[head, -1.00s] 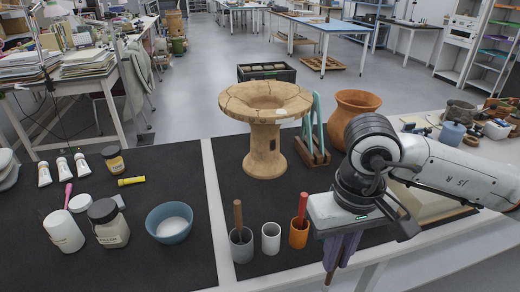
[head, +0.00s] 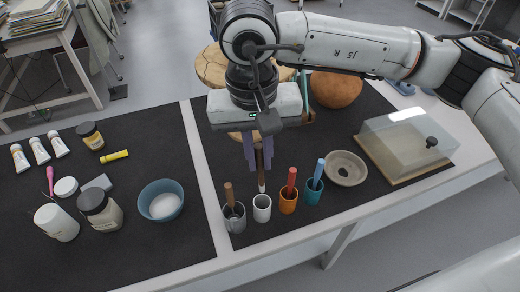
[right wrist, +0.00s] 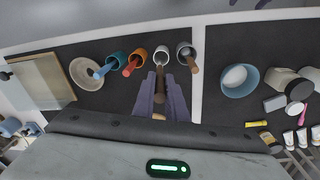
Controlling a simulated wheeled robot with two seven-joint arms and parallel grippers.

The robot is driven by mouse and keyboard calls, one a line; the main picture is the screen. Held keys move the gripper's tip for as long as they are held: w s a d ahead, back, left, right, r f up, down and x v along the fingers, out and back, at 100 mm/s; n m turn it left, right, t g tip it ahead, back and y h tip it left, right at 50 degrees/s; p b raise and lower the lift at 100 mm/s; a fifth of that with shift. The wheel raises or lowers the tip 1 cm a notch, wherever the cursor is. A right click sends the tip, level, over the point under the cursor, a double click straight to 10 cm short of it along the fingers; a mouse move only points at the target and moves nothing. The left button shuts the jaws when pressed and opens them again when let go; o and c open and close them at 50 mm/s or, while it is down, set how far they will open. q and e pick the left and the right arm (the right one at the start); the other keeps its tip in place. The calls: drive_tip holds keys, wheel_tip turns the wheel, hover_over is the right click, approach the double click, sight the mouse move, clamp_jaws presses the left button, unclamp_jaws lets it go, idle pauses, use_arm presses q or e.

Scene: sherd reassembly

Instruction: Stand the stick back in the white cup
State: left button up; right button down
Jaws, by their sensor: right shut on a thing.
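The white cup (head: 262,209) stands upright on the black mat between the grey cup and the orange cup. My right gripper (head: 260,163) is shut on a brown stick (head: 262,182) with a pale lower part. The stick hangs nearly upright, its lower end at the white cup's mouth; I cannot tell whether the end is inside the rim. In the right wrist view the stick (right wrist: 160,78) points from between the purple fingers (right wrist: 161,98) toward the white cup (right wrist: 161,55). My left gripper is not in view.
The grey cup (head: 235,219) holds a brown stick, the orange cup (head: 288,204) a red one, the teal cup (head: 313,193) a blue one. A stone-coloured bowl (head: 346,168) and a clear-covered box (head: 408,144) lie right. A blue bowl (head: 161,205) stands left. Pottery stands behind my gripper.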

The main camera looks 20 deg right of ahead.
sight(259, 170)
drive_tip(key=shift+f, duration=0.75)
wheel_tip(259, 170, down, 2)
drive_tip(key=shift+b, duration=0.6)
use_arm(q)
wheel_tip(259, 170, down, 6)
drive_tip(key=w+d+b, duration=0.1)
drive_tip(key=b, duration=0.6)
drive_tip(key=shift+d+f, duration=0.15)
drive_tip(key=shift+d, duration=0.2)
use_arm(e)
wheel_tip(259, 170, down, 7)
drive_tip(key=c, duration=1.7)
unclamp_jaws()
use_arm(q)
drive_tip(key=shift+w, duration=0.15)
